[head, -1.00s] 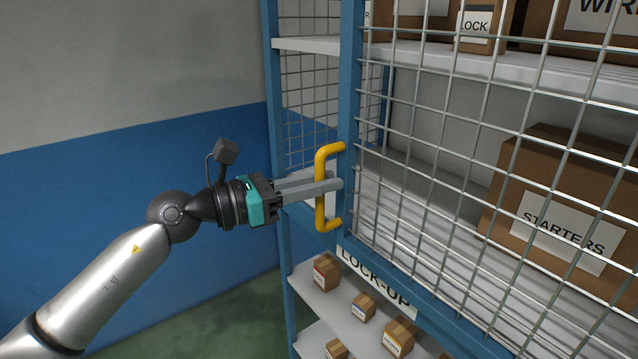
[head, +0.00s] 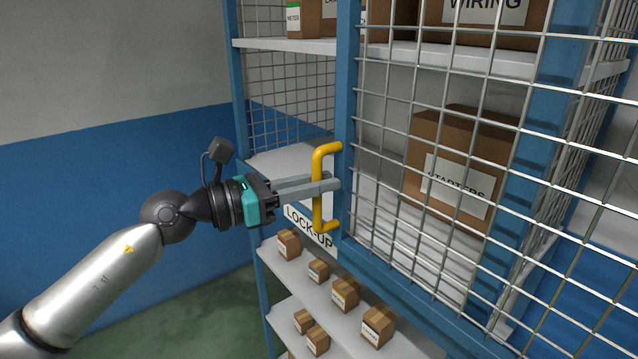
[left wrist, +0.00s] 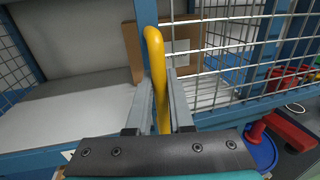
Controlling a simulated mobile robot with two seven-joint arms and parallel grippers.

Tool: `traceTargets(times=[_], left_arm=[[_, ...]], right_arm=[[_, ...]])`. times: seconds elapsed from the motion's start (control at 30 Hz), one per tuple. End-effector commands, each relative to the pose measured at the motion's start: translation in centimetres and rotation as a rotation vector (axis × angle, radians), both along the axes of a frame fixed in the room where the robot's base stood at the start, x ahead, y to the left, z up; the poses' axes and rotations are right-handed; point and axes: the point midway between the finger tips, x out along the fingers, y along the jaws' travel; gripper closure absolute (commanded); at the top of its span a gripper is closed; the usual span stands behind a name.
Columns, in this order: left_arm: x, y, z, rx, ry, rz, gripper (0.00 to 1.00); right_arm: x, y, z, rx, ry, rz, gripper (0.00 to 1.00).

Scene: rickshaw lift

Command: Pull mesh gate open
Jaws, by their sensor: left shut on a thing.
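The mesh gate (head: 425,175) has a blue frame and silver wire mesh, and stands partly in front of a blue shelf unit. A yellow handle (head: 318,160) is fixed to the gate's left upright. My left gripper (head: 326,185) is shut on the handle, one finger on each side of it. The left wrist view also shows the yellow handle (left wrist: 155,70) between the two grey fingers. My right gripper is out of view.
Behind the gate, a box marked STARTERS (head: 460,140) sits on a shelf. Lower shelves (head: 325,305) hold several small boxes. Bare green floor (head: 185,320) lies at left, before a blue and grey wall.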

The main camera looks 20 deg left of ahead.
Motion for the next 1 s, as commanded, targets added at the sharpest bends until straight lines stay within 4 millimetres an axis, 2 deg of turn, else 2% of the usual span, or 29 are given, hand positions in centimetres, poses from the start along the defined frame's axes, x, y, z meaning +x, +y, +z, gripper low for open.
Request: traceTargets(times=[0.33, 0.37, 0.6, 1.0], left_arm=[[-0.01, -0.02, -0.06, 0.0, 0.001, -0.001, 1.0], [-0.01, -0.01, -0.05, 0.0, 0.001, -0.001, 0.77], [0.01, 0.01, -0.01, 0.0, 0.0, 0.0, 0.51], [-0.06, 0.12, -0.02, -0.001, -0.001, 0.001, 0.51]], right_arm=[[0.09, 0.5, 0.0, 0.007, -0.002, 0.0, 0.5], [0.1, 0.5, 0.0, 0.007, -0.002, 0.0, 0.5], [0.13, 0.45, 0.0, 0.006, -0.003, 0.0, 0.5], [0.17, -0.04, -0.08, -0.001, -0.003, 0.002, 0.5]])
